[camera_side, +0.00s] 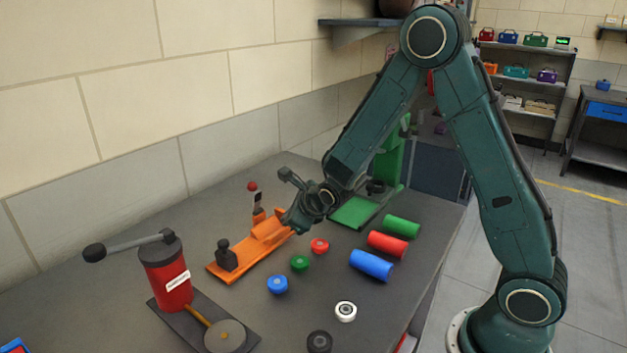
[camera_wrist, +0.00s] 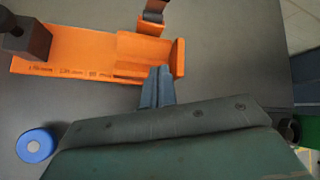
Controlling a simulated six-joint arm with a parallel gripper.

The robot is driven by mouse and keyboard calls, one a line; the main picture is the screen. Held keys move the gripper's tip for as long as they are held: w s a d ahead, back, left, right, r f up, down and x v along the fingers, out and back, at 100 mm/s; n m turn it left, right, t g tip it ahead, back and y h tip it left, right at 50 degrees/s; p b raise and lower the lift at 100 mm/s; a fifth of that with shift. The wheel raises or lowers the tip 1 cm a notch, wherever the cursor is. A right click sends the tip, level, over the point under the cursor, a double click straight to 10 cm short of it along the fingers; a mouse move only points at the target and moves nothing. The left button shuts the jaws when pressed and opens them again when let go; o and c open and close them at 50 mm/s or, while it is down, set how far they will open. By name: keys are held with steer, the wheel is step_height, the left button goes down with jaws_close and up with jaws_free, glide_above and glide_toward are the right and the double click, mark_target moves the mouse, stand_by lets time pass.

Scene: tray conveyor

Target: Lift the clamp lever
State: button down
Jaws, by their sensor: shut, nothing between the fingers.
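The clamp lever (camera_side: 258,200) is a short dark handle with a red ball knob at its top. It stands roughly upright at the back edge of the orange fixture (camera_side: 226,269). In the wrist view the clamp's orange and dark mount (camera_wrist: 152,20) shows at the top edge, and the lever's knob is out of frame. My gripper (camera_side: 290,226) is shut and empty, to the right of the lever, over the fixture's right end. In the wrist view its closed fingers (camera_wrist: 160,72) overlap the front edge of the orange fixture (camera_wrist: 80,58). Contact cannot be told.
A black block (camera_side: 227,258) stands on the fixture's left end. Red (camera_side: 320,245), green (camera_side: 300,263) and blue (camera_side: 278,284) caps lie in front. Coloured cylinders (camera_side: 371,265) lie right. A red lever press (camera_side: 170,280) stands left, and a green press (camera_side: 388,165) behind.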

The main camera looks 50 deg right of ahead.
steer(key=shift+s+f+t, duration=0.1)
steer(key=shift+f+t, duration=0.2)
steer(key=shift+t, duration=0.2)
steer(key=s+a+r+n, duration=0.1)
steer(key=s+r, duration=0.6)
steer(key=s, duration=0.1)
steer(key=shift+s+a, duration=0.2)
steer(key=shift+a, duration=0.05)
steer(key=shift+r+n, duration=0.15)
steer(key=shift+n, duration=0.15)
stand_by(0.3)
steer(key=s+a+r+n+g+y, duration=0.1)
steer(key=s+r+n+g, duration=0.1)
steer(key=s+r+n, duration=0.4)
steer(key=s+a+r+n+g+y, duration=0.1)
steer(key=s+r+n, duration=0.5)
steer(key=s+n, duration=1)
steer(key=a+n+g, duration=0.1)
steer(key=n, duration=0.6)
steer(key=shift+s+a+n+g, duration=0.2)
steer(key=shift+s+n+g, duration=0.15)
steer(key=shift+n+g, duration=0.05)
